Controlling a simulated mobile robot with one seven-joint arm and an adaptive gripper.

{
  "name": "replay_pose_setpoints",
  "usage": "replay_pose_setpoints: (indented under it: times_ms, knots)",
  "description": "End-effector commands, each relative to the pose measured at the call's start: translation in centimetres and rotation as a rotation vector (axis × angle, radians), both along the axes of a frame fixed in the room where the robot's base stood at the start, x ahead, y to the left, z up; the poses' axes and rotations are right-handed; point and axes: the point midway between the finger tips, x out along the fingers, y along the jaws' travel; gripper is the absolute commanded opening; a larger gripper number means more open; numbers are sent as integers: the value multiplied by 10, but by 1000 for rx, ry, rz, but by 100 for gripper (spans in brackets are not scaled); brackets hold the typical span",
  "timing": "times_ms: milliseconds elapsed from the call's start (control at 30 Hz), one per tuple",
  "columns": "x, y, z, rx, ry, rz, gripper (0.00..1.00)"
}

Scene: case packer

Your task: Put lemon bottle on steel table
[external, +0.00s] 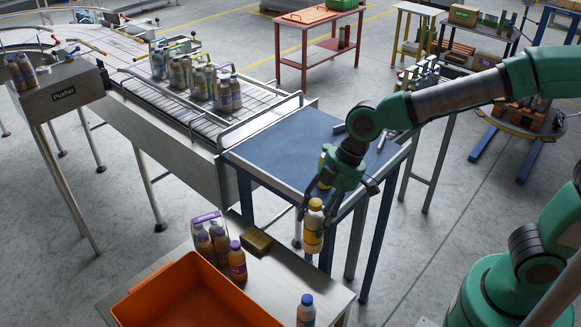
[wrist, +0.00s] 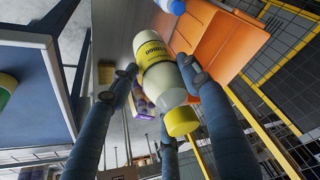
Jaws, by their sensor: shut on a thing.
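My gripper (external: 315,212) is shut on the lemon bottle (external: 312,238), a white bottle with a yellow cap and yellow label. It hangs cap up, apart from any surface, near the front edge of the blue-topped table (external: 275,150). In the wrist view, my gripper's fingers (wrist: 160,85) close around the lemon bottle (wrist: 158,65), and its yellow cap (wrist: 181,121) points toward the camera. A light grey table (external: 285,280) stands in front, below the bottle.
An orange crate (external: 185,295) and several brown bottles (external: 237,262) stand on the light grey table, with a blue-capped bottle (external: 306,312) at its right. A conveyor (external: 130,60) carries bottles at left.

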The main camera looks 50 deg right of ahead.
Motion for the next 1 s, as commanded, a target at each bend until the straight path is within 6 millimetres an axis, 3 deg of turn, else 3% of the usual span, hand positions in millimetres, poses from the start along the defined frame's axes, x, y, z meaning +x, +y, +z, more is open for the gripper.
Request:
replay_pose_setpoints:
  times_ms: [300, 500, 700, 1000]
  knots:
    - [-2, -1, -123, -2, 6, -1, 11]
    - [-1, -1, -180, -2, 3, 0, 11]
    - [0, 0, -206, 0, -1, 0, 11]
    - [0, 0, -209, 0, -1, 0, 11]
